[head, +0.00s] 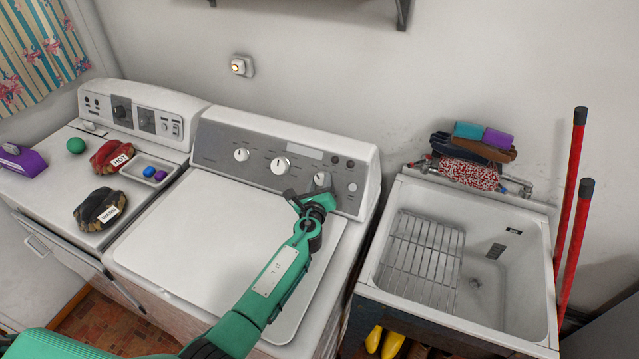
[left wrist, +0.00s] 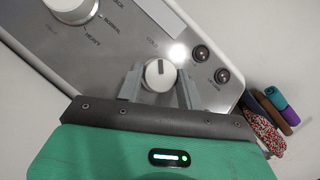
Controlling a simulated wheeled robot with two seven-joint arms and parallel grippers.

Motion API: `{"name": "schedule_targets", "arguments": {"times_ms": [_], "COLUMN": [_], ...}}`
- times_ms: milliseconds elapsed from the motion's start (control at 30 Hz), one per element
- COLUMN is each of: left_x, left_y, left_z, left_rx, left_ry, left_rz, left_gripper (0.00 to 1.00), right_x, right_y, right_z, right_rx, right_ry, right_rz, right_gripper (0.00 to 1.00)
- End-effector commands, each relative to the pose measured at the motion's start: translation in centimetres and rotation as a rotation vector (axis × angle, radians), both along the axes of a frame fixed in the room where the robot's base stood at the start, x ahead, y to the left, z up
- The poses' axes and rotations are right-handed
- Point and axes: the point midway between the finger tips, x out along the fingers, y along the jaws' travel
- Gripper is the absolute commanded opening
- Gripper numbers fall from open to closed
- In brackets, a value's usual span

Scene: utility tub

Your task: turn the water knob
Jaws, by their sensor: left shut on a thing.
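The washing machine's control panel (head: 230,144) carries several white knobs. The rightmost large one, which I take for the water knob (head: 322,179), is partly hidden behind my left gripper (head: 308,196). In the left wrist view the same knob (left wrist: 159,76) is a round white dial with a dark pointer line, between the two grey fingers of my left gripper (left wrist: 159,88). The fingers are shut on it, one on each side. My right gripper is not in view.
Other dials (head: 280,165) sit left on the panel, small round buttons (left wrist: 200,53) to the right. The washer lid (head: 215,225) is closed and bare. A dryer with mitts (head: 100,210) stands left; a utility tub (head: 490,215) with a rack stands right.

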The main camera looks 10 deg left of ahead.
Motion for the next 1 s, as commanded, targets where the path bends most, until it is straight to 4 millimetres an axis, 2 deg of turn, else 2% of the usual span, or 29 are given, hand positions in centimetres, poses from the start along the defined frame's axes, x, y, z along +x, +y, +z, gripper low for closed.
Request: {"name": "schedule_targets", "arguments": {"times_ms": [167,200,300,667,833,1000], "left_x": [0.0,0.0,0.0,-0.4,-2.4,-5.7], "left_y": [0.0,0.0,0.0,0.0,-0.1,-0.3], "left_z": [0.0,0.0,0.0,0.0,0.0,0.1], "left_rx": [-0.001,-0.001,-0.001,-0.001,-0.001,-0.001], "left_ry": [0.000,0.000,0.000,-0.001,0.000,0.001], "left_rz": [0.000,0.000,0.000,-0.001,-0.001,0.000], "left_gripper": [0.14,0.42,0.58,0.58,0.58,0.58], "right_x": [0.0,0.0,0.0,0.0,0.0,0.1], "right_y": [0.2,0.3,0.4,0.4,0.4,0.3], "right_z": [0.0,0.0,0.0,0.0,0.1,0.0], "right_rx": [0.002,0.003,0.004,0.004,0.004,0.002], "right_ry": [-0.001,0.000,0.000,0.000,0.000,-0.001], "right_rz": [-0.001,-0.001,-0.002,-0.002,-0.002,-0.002], "right_gripper": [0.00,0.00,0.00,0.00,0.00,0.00]}}
